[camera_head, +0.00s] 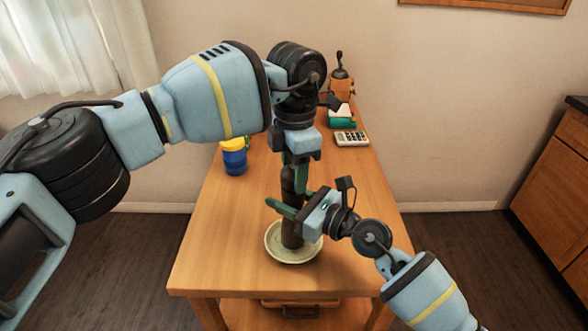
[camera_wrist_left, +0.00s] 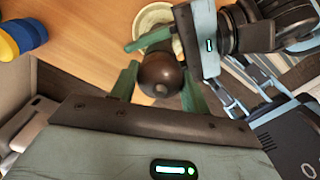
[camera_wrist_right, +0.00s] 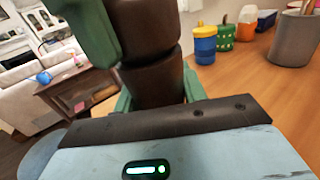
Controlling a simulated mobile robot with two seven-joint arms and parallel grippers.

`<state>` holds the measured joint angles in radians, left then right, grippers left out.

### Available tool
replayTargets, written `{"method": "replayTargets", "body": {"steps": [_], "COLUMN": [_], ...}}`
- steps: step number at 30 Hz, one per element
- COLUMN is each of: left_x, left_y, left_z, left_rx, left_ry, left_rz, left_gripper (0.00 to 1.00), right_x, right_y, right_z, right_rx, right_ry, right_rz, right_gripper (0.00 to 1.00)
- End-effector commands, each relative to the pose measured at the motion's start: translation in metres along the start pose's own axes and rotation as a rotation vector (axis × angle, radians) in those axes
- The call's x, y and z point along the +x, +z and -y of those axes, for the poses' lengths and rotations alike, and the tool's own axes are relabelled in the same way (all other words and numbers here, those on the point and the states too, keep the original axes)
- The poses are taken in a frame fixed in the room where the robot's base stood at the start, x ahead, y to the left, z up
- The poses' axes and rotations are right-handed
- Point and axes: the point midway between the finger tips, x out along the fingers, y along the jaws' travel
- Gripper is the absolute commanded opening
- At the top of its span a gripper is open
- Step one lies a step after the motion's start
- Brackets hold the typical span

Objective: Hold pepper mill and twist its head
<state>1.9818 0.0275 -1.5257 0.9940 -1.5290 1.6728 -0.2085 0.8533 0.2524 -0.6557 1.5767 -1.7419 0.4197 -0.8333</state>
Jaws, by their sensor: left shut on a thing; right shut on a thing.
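The dark brown pepper mill (camera_head: 291,232) stands upright on a pale round dish (camera_head: 270,249) near the table's front. Its rounded head (camera_wrist_left: 160,72) sits between the green fingers of my left gripper (camera_wrist_left: 159,88), which comes from above and is shut on it. My right gripper (camera_head: 291,203) reaches in from the right, lower down, and is shut on the mill's body. In the right wrist view the body (camera_wrist_right: 150,82) fills the space between the fingers, with a seam below the head. The arms hide part of the mill in the head view.
A blue jar with a yellow lid (camera_head: 235,160) stands on the table at left. A calculator (camera_head: 352,138), a green item (camera_head: 342,117) and a coffee grinder (camera_head: 341,86) sit at the back right. The tabletop left and right of the dish is clear.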

Motion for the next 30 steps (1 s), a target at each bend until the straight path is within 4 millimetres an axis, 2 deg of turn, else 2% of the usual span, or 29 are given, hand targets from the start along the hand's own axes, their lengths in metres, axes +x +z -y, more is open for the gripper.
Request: {"method": "replayTargets", "body": {"steps": [14, 15, 20, 30], "left_x": [-0.0008, -0.0008, -0.0006, -0.0032], "left_y": [0.0002, 0.0002, 0.0002, 0.0002], "left_z": [0.0006, 0.0006, 0.0005, 0.0000], "left_rx": [0.018, 0.018, 0.017, 0.016], "left_ry": [-0.001, -0.001, 0.000, 0.000], "left_rz": [0.000, 0.000, 0.000, 0.001], "left_gripper": [0.24, 0.48, 0.69, 0.69], "right_x": [-0.0003, -0.0003, -0.0003, -0.0002], "right_y": [-0.0009, -0.0009, -0.0008, -0.0007], "right_z": [0.0007, 0.0007, 0.0006, 0.0004], "right_rx": [0.000, 0.000, 0.000, 0.000], "right_ry": [-0.001, -0.001, -0.001, -0.001], "right_rz": [-0.002, -0.002, -0.002, -0.001], "right_gripper": [0.16, 0.16, 0.16, 0.16]}}
